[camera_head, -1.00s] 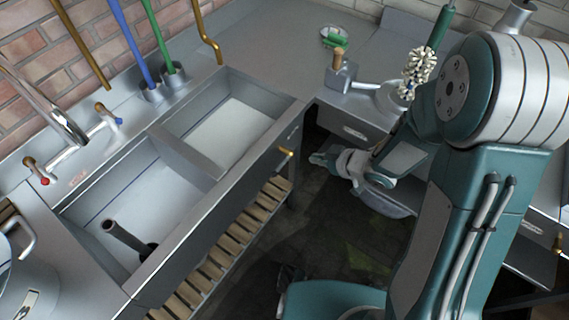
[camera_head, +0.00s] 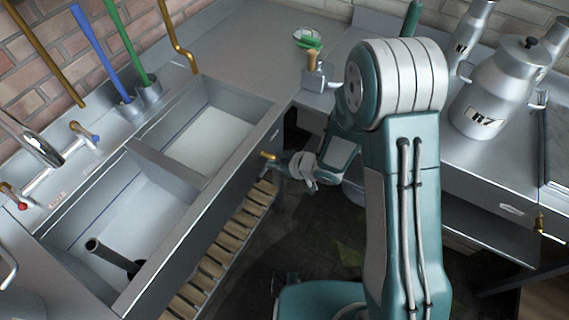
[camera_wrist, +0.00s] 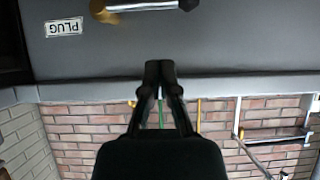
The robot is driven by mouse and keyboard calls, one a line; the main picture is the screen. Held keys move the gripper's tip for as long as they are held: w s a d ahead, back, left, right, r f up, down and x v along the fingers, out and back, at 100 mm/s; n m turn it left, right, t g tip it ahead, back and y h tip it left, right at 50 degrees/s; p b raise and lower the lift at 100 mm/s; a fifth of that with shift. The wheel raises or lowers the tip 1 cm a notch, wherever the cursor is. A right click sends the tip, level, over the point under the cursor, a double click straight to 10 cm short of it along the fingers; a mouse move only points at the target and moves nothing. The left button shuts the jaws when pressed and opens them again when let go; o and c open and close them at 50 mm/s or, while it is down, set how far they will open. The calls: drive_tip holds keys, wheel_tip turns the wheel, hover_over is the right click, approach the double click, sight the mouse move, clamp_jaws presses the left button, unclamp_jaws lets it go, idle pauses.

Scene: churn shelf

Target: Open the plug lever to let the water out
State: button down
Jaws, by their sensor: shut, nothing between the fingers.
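The brass plug lever (camera_head: 269,156) sits on the front face of the metal sink (camera_head: 215,195). In the wrist view, which is upside down, the lever (camera_wrist: 112,10) is at the top edge, partly cut off, with a silver and black rod beside it. A white PLUG label (camera_wrist: 63,27) is on the panel nearby. My gripper (camera_head: 281,166) is close to the lever, just to its right in the head view. In the wrist view my gripper (camera_wrist: 160,68) has its fingertips together, empty, below the lever; I cannot tell whether they touch the panel.
A slatted wooden rack (camera_head: 225,240) lies under the sink front. Milk cans (camera_head: 497,95) stand on the right counter (camera_head: 480,165). Open dark floor (camera_head: 310,235) lies between sink and counter.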

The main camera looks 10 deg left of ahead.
drive_tip(key=f, duration=0.1)
drive_tip(key=a+f, duration=0.1)
drive_tip(key=f, duration=0.1)
drive_tip(key=a+f, duration=0.1)
drive_tip(key=shift+w+f, duration=0.4)
drive_tip(key=shift+w+f, duration=0.1)
drive_tip(key=shift+t, duration=0.3)
